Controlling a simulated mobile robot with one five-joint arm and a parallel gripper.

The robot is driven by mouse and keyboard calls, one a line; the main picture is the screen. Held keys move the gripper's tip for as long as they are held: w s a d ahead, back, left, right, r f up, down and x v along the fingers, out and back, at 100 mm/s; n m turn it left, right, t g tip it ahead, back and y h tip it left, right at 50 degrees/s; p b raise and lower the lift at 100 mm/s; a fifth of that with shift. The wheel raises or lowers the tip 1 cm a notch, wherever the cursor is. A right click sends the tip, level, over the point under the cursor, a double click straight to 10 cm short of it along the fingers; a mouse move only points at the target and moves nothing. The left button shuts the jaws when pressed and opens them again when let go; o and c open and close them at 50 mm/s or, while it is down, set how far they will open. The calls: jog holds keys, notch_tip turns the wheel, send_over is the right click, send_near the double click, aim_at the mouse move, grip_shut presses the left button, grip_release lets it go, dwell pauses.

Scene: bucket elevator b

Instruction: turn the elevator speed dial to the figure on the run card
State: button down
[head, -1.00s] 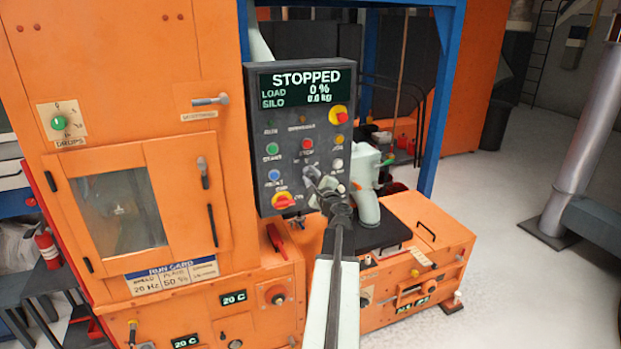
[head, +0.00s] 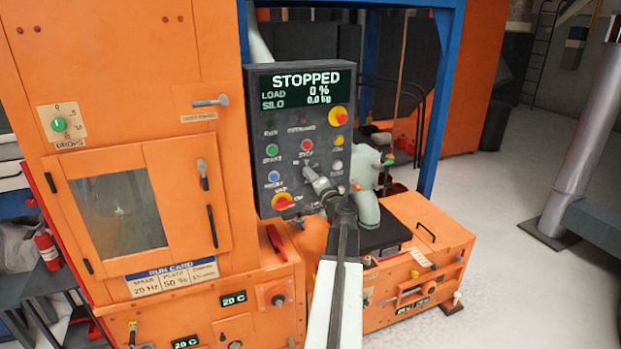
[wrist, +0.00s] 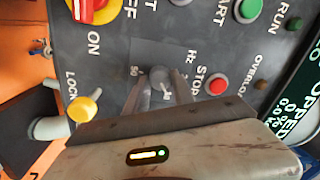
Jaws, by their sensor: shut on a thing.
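The elevator speed dial (wrist: 160,77) is a small grey knob marked "Hz" on the dark control panel (head: 292,107). In the wrist view my gripper (wrist: 160,92) has a finger on either side of the knob and is shut on it. A "50" mark shows left of the knob; another figure below it is too small to read surely. In the head view my gripper (head: 312,176) reaches the panel below the red button and hides the dial. The run card (head: 171,277) is on the orange machine, lower left; its speed figure reads 20 Hz.
The panel display (head: 306,88) reads STOPPED, load 0 %, silo 0.0 kg.

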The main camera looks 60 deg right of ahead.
jog(key=n+p, duration=0.1)
jog(key=n, duration=1)
jog(key=shift+w+r+y, duration=0.1)
jog(key=shift+r+y, duration=0.05)
jog(key=shift+y, duration=0.15)
jog(key=shift+n, duration=0.4)
jog(key=c, duration=1.1)
grip_release()
jog(key=v, duration=0.8)
